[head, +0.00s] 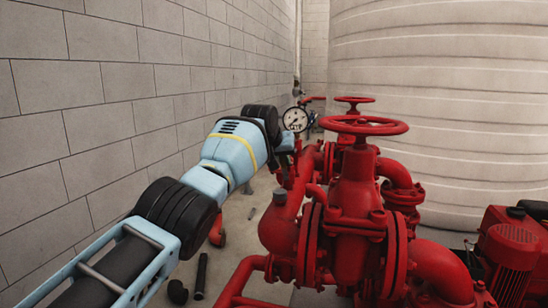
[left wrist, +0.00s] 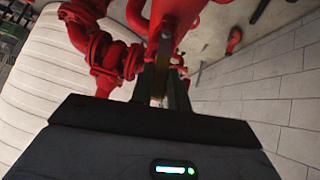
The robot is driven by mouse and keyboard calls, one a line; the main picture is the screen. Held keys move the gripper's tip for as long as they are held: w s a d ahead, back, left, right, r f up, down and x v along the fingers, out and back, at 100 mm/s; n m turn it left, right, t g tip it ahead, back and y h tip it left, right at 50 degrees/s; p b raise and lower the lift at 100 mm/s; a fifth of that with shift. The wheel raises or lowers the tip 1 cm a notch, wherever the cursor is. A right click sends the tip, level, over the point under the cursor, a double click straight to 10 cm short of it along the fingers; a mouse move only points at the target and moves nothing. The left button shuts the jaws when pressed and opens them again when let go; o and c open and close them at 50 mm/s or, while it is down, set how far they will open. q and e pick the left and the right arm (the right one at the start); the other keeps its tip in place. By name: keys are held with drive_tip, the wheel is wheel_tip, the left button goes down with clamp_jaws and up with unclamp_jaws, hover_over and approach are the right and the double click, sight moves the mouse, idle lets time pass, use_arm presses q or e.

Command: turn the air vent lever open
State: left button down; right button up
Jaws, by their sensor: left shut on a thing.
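My left gripper (head: 286,160) reaches in from the left to the red pump pipework, just below and left of the pressure gauge (head: 295,119). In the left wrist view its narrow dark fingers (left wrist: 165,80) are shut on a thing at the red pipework. The air vent lever cannot be made out clearly; the fingers and wrist cover the spot. My right gripper is in neither view.
Red valves with a handwheel (head: 365,125) stand right of my left arm. A block wall (head: 100,90) runs along the left, and a large pale ribbed tank (head: 450,100) fills the back right. Loose dark parts (head: 200,275) lie on the floor.

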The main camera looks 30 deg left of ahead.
use_arm(q)
drive_tip(key=shift+w+d+r+m+g+y, duration=0.1)
drive_tip(key=shift+w+d+m+g+y, duration=0.2)
drive_tip(key=shift+d+y, duration=0.35)
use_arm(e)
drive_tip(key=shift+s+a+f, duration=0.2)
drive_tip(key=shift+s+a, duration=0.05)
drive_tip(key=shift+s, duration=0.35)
use_arm(q)
drive_tip(key=shift+s+a, duration=0.1)
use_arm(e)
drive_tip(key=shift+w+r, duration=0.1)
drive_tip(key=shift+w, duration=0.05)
use_arm(q)
drive_tip(key=c, duration=1.3)
unclamp_jaws()
drive_tip(key=shift+c, duration=0.2)
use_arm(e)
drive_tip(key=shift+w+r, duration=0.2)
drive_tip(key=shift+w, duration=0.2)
use_arm(q)
drive_tip(key=shift+s, duration=0.1)
